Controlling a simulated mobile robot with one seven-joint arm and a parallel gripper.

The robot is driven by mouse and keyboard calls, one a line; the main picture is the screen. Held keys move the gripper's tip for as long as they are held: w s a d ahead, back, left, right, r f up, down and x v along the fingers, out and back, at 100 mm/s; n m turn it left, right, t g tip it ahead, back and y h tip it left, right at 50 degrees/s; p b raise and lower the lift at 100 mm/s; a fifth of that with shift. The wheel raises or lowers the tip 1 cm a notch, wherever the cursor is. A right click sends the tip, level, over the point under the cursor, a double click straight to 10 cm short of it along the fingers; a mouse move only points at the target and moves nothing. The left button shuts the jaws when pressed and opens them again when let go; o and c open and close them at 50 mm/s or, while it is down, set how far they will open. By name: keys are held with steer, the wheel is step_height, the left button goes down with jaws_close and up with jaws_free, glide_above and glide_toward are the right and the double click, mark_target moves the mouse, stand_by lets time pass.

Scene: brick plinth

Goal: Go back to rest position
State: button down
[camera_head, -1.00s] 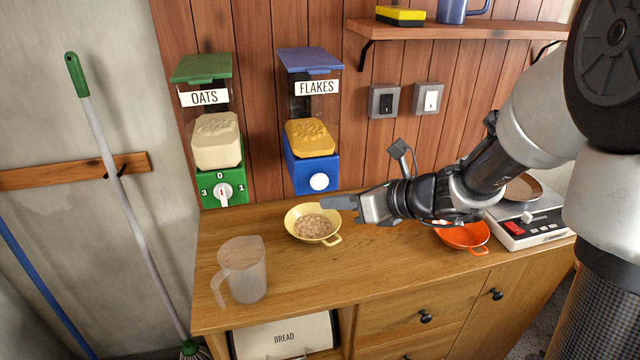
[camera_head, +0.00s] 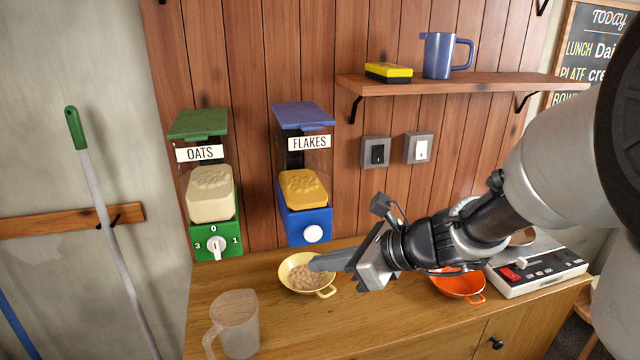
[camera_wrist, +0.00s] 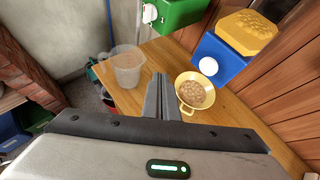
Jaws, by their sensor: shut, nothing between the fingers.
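My gripper (camera_head: 318,263) is shut and empty. In the head view its fingertips overlap the right side of a yellow bowl (camera_head: 291,286) that holds light brown cereal. The jug (camera_head: 236,325) stands upright at the front left of the wooden counter (camera_head: 290,330).
A green OATS dispenser (camera_head: 220,245) and a blue FLAKES dispenser (camera_head: 300,229) hang on the wall behind the bowl. An orange bowl (camera_head: 455,284) and a hotplate (camera_head: 545,277) are right, near my arm. A shelf (camera_head: 460,84) holds a blue mug (camera_head: 438,55) and yellow-black sponge (camera_head: 388,71).

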steer(key=s+r+n+g+h+p, duration=0.25)
steer(key=s+r+n, duration=0.35)
steer(key=s+n, duration=0.3)
steer(key=s+d+r+n+t+h+p, duration=0.2)
steer(key=s+d+r+n+h+p, duration=0.3)
steer(key=d+n, duration=0.9)
steer(key=s+r+h, duration=0.2)
steer(key=s+r, duration=0.1)
steer(key=shift+s+r+n, duration=0.2)
steer(key=shift+s+n, duration=0.1)
